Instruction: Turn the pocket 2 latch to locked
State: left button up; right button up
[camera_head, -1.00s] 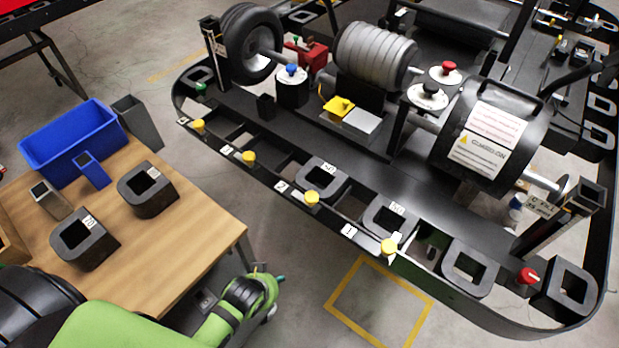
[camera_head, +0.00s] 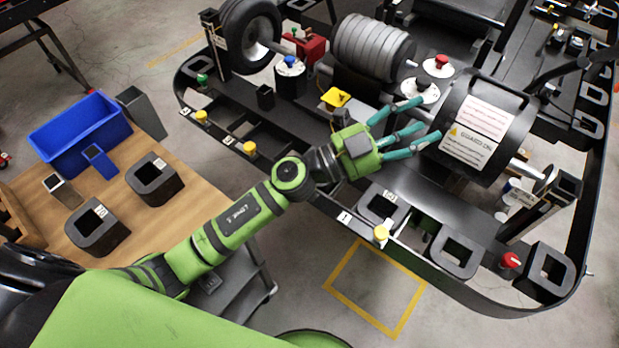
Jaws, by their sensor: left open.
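The kart's front rail carries a row of numbered pockets with yellow latch knobs. The pocket 2 latch and its number label are hidden behind my left forearm and wrist. The pocket 1 latch (camera_head: 381,233) shows to the right of my arm, and two more yellow latches (camera_head: 249,148) (camera_head: 202,117) show to its left. My left gripper (camera_head: 424,119) is open and empty, with teal fingers spread above the kart deck, beyond the rail and pointing toward the guarded drum (camera_head: 485,130). My right gripper is out of view.
A wooden table (camera_head: 185,210) at left holds a blue bin (camera_head: 80,130) and several blocks. Black weights (camera_head: 455,255) sit along the rail. A red knob (camera_head: 510,261) is at right. A grey roller (camera_head: 372,50) and wheel (camera_head: 252,35) stand behind.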

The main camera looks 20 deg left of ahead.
pick_arm(q)
jog(key=s+d+f+m+g+y, duration=0.3)
jog(key=s+f+m+g+y, duration=0.2)
jog(key=f+m+g, duration=0.65)
jog(key=w+a+f+y, duration=0.1)
jog(key=a+f+y, duration=0.1)
jog(key=a+y, duration=0.2)
jog(key=w+a+f+n+y, duration=0.1)
jog(key=a+y, duration=0.3)
jog(key=a, duration=0.6)
jog(key=w+a+f+n+g+y+p, duration=0.1)
jog(key=w+a+f+y, duration=0.2)
jog(key=a, duration=0.3)
jog(key=shift+w+a+f+n+y, duration=0.1)
jog(key=shift+a+f+n+y, duration=0.15)
jog(key=shift+a+f+y, duration=0.4)
jog(key=shift+d+f+y, duration=0.2)
jog(key=shift+y, duration=0.05)
notch_tip(320, 180, down, 5)
jog(key=shift+r+p, duration=0.1)
jog(key=shift+p, duration=0.95)
jog(key=shift+f, duration=0.6)
jog(key=shift+d, duration=0.1)
